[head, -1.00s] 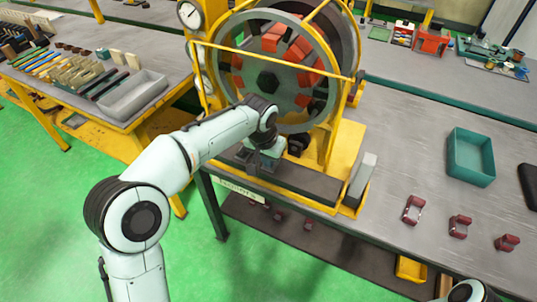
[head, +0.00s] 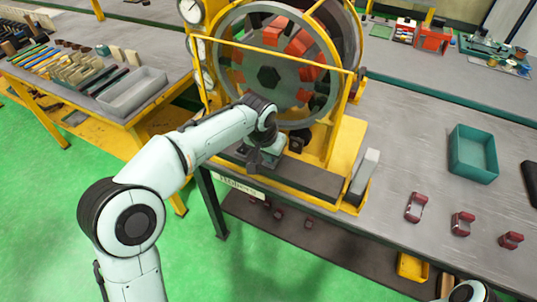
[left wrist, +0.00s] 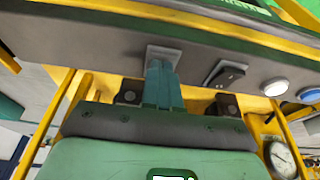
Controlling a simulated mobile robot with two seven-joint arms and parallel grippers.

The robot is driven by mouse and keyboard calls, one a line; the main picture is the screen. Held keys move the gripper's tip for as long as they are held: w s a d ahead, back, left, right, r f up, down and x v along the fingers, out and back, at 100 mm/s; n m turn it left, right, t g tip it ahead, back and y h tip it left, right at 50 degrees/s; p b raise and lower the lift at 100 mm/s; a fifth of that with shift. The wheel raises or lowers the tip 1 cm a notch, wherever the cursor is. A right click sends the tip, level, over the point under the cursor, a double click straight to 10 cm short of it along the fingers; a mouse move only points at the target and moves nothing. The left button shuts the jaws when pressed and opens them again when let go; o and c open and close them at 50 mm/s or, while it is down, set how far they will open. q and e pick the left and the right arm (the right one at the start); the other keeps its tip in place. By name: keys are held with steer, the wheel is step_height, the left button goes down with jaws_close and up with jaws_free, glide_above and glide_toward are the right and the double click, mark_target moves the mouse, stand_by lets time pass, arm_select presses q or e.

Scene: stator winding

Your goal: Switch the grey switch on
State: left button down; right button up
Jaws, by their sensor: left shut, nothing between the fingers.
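In the left wrist view, my left gripper (left wrist: 163,85) is shut and empty, its teal fingers side by side. Its tips are at a pale grey square plate (left wrist: 176,53) on the machine's grey panel, which looks like the grey switch. The fingers cover much of it, so I cannot tell its position or whether they touch it. In the head view, my left gripper (head: 262,160) is low at the front of the yellow machine (head: 345,150), and the switch is hidden. My right gripper is out of view; only part of that arm shows at the bottom edge.
Beside the plate in the left wrist view are a dark rocker switch (left wrist: 228,73), a white button (left wrist: 275,87) and a blue button (left wrist: 309,95). A large wheel (head: 268,78) with red blocks stands above my arm. A teal bin (head: 473,154) and dark red parts (head: 415,207) lie right.

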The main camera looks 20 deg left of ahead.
arm_select(q)
steer(key=shift+w+r+p, duration=0.25)
steer(key=shift+w+p, duration=0.2)
steer(key=shift+w, duration=0.05)
steer(key=p+v, duration=0.2)
steer(key=w+p+v, duration=0.1)
steer(key=v, duration=0.1)
steer(key=shift+s+r+p, duration=0.1)
steer(key=shift+r+p, duration=0.25)
steer(key=shift+r, duration=0.15)
steer(key=s+r, duration=0.5)
steer(key=r, duration=0.3)
steer(key=shift+a, duration=0.15)
